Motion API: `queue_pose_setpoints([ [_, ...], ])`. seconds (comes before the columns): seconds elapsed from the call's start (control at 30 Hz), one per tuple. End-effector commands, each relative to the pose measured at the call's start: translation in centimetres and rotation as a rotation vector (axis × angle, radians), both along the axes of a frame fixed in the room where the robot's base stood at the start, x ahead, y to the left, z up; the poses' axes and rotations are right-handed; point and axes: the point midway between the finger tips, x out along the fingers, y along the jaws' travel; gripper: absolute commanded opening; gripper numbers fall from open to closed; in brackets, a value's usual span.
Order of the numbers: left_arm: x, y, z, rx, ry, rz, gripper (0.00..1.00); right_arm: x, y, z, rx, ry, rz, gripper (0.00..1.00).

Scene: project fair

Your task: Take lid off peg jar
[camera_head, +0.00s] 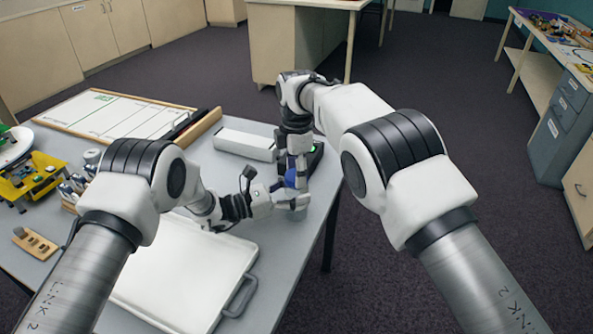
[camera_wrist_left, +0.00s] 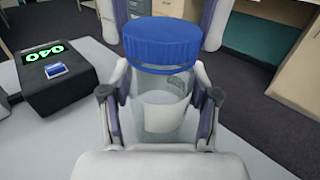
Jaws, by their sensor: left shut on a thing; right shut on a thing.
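The peg jar (camera_wrist_left: 160,112) is a clear jar with a pale label, upright in the left wrist view. Its blue lid (camera_wrist_left: 162,43) sits on top, and some blue shows between my grippers in the head view. My left gripper (camera_head: 292,202) is shut around the jar's body, with a finger on each side in the left wrist view (camera_wrist_left: 160,108). My right gripper (camera_head: 297,172) points down from above and is shut on the lid, its fingers beside it. Most of the jar is hidden in the head view.
A black scale (camera_wrist_left: 62,82) with a green display stands beside the jar. A white box (camera_head: 244,145) lies behind. A white tray (camera_head: 180,275) covers the front of the grey table. A yellow model (camera_head: 32,178) and a whiteboard (camera_head: 105,117) are at left. The table's right edge is close.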

Motion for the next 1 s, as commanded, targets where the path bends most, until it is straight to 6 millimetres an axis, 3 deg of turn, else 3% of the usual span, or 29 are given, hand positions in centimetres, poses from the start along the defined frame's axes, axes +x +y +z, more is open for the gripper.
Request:
queue_pose_setpoints([
  [0.1, -0.03, -0.05, 0.08, -0.001, -0.002, -0.002, 0.00, 0.03, -0.03, -0.03, 0.000, -0.001, 0.288, 0.15],
  [0.23, -0.03, -0.04, 0.08, -0.001, -0.002, -0.002, 0.00, 0.03, -0.03, -0.02, 0.001, -0.001, 0.473, 0.15],
  [1.0, 0.01, -0.01, 0.03, 0.000, 0.000, 0.000, 0.00, 0.05, -0.02, 0.46, 0.001, -0.001, 0.479, 0.15],
])
